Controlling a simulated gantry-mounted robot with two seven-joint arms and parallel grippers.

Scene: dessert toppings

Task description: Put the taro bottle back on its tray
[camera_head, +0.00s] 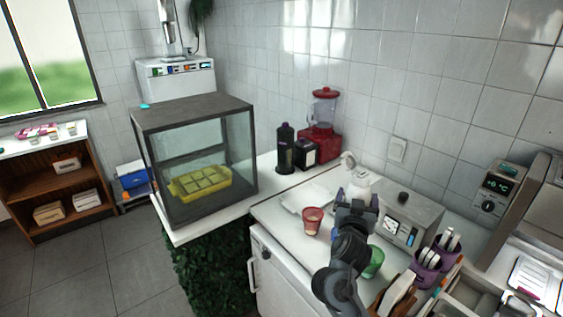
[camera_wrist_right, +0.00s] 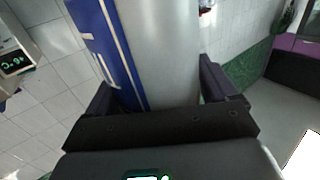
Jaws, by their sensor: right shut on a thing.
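My right gripper (camera_head: 357,200) is shut on a bottle (camera_head: 361,182), which I take to be the taro bottle. In the head view it shows as a pale body with a white top, held over the counter near the back wall. In the right wrist view the bottle (camera_wrist_right: 160,40) is a large grey-white cylinder with a blue band on its left side, between the two dark fingers of the gripper (camera_wrist_right: 155,92). Its base is hidden in the head view, so I cannot tell whether it touches anything. A flat white tray (camera_head: 293,205) lies left of the gripper. My left gripper is not in view.
A red cup (camera_head: 312,221) stands left of my right arm, and a green cup (camera_head: 374,262) stands right of it. A grey machine (camera_head: 412,214) is to the right. A glass case (camera_head: 195,150), a dark bottle (camera_head: 285,150) and a red blender (camera_head: 320,143) stand farther left.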

